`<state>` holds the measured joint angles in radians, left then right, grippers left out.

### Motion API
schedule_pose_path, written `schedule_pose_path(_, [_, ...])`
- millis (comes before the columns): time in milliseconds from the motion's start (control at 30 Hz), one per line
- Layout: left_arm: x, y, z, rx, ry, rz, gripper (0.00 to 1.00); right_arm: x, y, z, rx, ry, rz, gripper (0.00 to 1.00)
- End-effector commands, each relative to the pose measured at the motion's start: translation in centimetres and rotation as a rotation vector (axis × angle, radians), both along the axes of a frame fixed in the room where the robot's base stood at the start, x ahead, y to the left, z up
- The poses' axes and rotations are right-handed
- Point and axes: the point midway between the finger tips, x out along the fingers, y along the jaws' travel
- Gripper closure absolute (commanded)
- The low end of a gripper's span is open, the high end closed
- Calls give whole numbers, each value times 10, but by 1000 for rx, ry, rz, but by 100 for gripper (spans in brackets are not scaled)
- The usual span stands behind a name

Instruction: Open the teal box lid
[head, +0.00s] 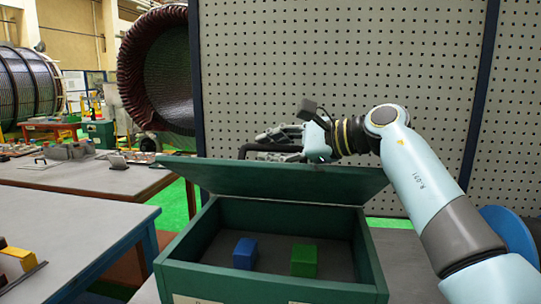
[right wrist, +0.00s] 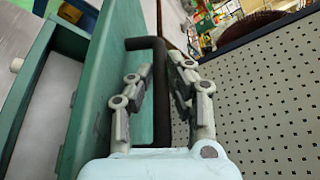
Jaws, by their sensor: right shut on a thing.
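The teal box (head: 270,281) stands in front of me, its inside in plain sight. In the right wrist view the lid (right wrist: 112,75) is a green board left of the fingers. My right gripper (head: 285,143) is behind the lid's upper edge. It is shut on the dark bar handle (right wrist: 158,60), which shows between the fingers (right wrist: 160,90) in the right wrist view. My left gripper is not in view.
A blue block (head: 245,253) and a green block (head: 304,261) lie inside the box. A perforated panel (head: 340,70) stands close behind the right gripper. A grey table (head: 70,235) is at the left, and a blue spool (head: 510,235) is at the right.

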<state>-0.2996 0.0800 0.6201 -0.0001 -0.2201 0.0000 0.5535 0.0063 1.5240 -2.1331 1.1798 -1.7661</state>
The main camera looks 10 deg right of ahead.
Motion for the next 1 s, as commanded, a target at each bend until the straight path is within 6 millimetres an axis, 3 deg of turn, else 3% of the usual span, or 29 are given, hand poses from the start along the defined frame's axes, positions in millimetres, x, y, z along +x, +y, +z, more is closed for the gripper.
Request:
schedule_pose_path(300, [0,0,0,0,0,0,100,0,0,-2,0,5,-1,100])
schedule_pose_path(333, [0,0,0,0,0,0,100,0,0,-2,0,5,-1,81])
schedule_pose_path(500, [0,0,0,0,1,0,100,0,0,-1,-1,4,-1,62])
schedule_pose_path(767, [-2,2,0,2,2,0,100,-1,-2,0,1,2,-1,62])
schedule_pose_path(1000, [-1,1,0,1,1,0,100,-21,-30,7,-5,1,-2,62])
